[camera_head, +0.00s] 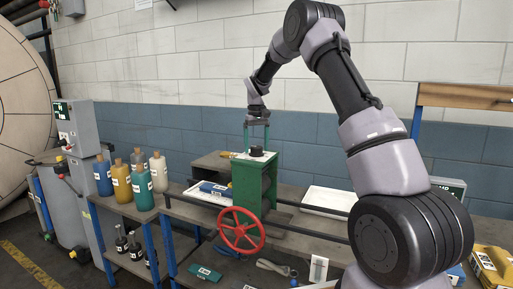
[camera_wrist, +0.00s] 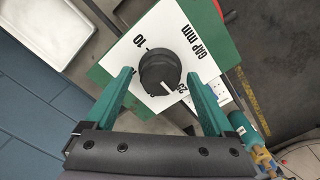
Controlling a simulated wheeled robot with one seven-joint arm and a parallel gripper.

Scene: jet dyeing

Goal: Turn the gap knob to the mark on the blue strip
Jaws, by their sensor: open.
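The gap knob (camera_wrist: 160,73) is a round black knob on a white dial plate (camera_wrist: 183,42) marked "GAP mm". Its white pointer line faces the lower right, towards a partly hidden number in the twenties. A "10" shows at the upper left of the dial. In the head view the knob (camera_head: 257,151) sits on top of a green machine housing (camera_head: 246,184). My gripper (camera_wrist: 159,76) is open, with its green fingers on either side of the knob; contact cannot be told. In the head view my gripper (camera_head: 256,127) points down above the knob. I cannot make out a mark on a blue strip.
A red handwheel (camera_head: 241,230) is on the front of the housing. A blue labelled item (camera_head: 214,189) lies left of it, and a white tray (camera_head: 326,200) is at the right. Several bottles (camera_head: 141,186) stand on the left bench.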

